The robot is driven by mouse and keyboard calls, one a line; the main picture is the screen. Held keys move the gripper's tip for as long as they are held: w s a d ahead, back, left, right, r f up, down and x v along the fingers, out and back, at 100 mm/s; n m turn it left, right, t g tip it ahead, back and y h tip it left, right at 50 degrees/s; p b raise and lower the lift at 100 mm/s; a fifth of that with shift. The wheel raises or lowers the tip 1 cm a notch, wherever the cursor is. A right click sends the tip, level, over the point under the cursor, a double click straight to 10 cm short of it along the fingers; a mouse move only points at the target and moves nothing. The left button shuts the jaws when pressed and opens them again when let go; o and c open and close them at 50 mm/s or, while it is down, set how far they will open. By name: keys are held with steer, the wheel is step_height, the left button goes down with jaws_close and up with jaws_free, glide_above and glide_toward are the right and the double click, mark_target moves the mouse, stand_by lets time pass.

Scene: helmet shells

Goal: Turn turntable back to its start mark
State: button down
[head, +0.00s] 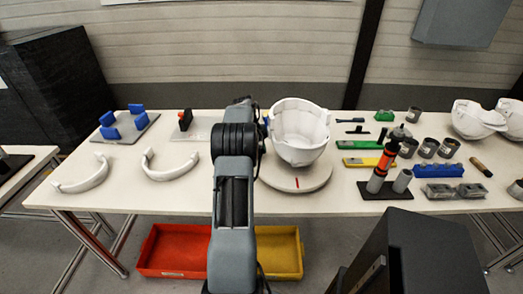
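The turntable (318,180) is a round pale disc on the table, just right of my arm. A short red mark shows at its front edge, pointing toward me. A white helmet shell (299,135) sits on it with its open side tilted toward the camera. My arm rises up the middle of the head view and covers the turntable's left edge. My gripper is hidden behind the arm, so its fingers and any contact with the turntable do not show. I cannot make out a separate start mark on the table.
Two white curved bands (166,172) and blue blocks (124,126) lie left. Right are an orange-and-black tool standing upright (385,160), a yellow piece (362,162), grey cups (430,147), a blue holder (436,170) and more white shells (473,118). Red (178,273) and yellow (279,276) bins sit below.

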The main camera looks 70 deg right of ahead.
stand_by(0.4)
steer(key=c, duration=0.9)
jaws_free()
steer(key=p+v, duration=0.4)
steer(key=v, duration=1)
